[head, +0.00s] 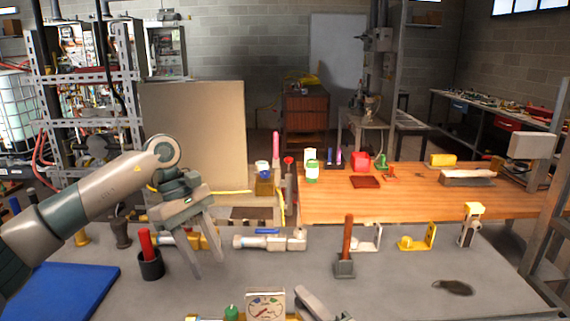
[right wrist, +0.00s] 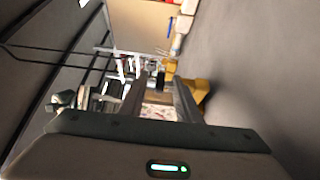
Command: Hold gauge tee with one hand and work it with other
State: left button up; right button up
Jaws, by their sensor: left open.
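The gauge tee (head: 265,305) shows at the bottom centre of the head view, its square white dial facing me above brass-coloured parts. The bottom edge cuts it off. My left gripper (head: 211,267) is open and empty above the grey bench, left of and beyond the gauge tee. A grey part that looks like my right gripper (head: 318,303) is just right of the dial. In the right wrist view, my right gripper's fingers (right wrist: 158,84) stand apart, with a pale patch and yellow parts around them. I cannot tell whether they press on the tee.
A green knob (head: 232,312) is left of the dial. A red-handled tool in a black cup (head: 150,262), a blue-handled valve (head: 268,240), a brown-handled tool in a holder (head: 345,262) and brackets (head: 417,240) stand on the bench. A blue mat (head: 70,290) lies left. Bench at right is mostly clear.

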jog(key=v, duration=1.2)
jog(key=shift+f, duration=0.1)
